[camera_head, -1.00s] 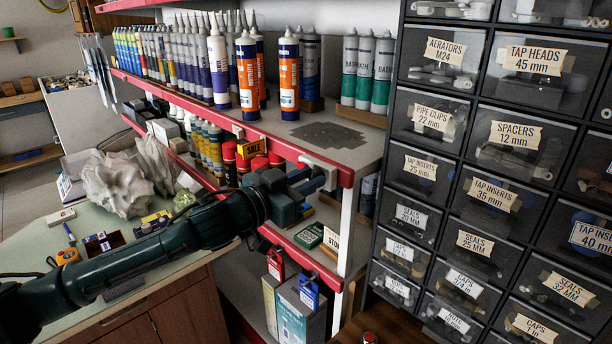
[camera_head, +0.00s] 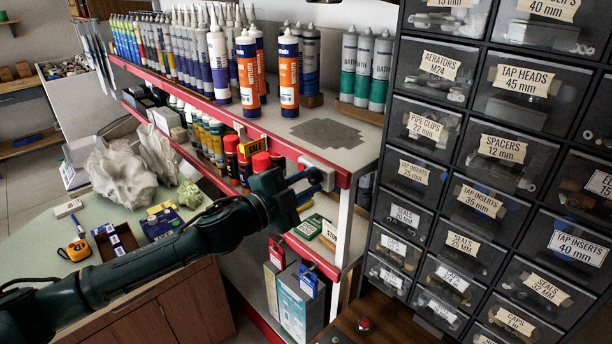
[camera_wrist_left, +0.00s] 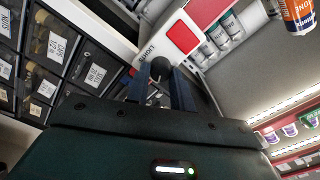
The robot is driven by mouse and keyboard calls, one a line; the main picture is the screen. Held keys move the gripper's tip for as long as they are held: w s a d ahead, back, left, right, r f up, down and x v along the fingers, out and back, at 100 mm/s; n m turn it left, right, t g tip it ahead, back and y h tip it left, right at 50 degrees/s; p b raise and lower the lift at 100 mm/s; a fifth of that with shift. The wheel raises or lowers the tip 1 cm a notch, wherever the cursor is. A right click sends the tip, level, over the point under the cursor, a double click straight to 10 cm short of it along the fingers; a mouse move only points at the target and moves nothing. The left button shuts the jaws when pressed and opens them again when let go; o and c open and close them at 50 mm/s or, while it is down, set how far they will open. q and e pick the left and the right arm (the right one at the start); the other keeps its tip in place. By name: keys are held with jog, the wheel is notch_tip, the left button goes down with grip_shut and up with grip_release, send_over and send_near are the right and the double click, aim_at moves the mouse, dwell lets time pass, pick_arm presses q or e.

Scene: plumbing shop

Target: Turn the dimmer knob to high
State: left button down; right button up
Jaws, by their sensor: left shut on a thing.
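The dimmer knob (camera_wrist_left: 160,68) is a dark round knob, seen between my left fingers in the left wrist view. The white box (camera_head: 325,168) at the near end of the red shelf edge shows in the head view, right at the fingers. My left gripper (camera_head: 318,178) reaches in from the left to this corner. In the left wrist view my left gripper (camera_wrist_left: 160,84) has one finger on each side of the knob and is shut on it. The knob's pointer and any high mark cannot be made out. My right gripper is not in view.
Shelves with a red edge (camera_head: 200,95) carry sealant tubes (camera_head: 288,72) and spray cans. A black drawer cabinet (camera_head: 430,150) stands close on the right. Boxed goods (camera_head: 300,303) sit below my left arm. A green counter (camera_head: 30,238) lies at the left.

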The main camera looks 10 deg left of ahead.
pick_arm(q)
jog(key=m+p, duration=0.1)
jog(key=m, duration=0.2)
jog(key=shift+m+p, duration=0.3)
jog(key=shift+m, duration=1.5)
jog(key=m+p, duration=0.1)
jog(key=m, duration=0.4)
jog(key=shift+f, duration=0.15)
jog(key=m, duration=0.6)
jog(key=shift+m, duration=0.4)
jog(key=m, duration=0.6)
jog(key=shift+a+f, duration=0.1)
jog(key=shift+a, duration=0.05)
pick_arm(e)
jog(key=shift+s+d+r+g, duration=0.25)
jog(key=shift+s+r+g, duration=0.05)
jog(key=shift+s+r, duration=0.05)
pick_arm(q)
jog(key=shift+m, duration=0.4)
jog(key=c, duration=1.5)
grip_release()
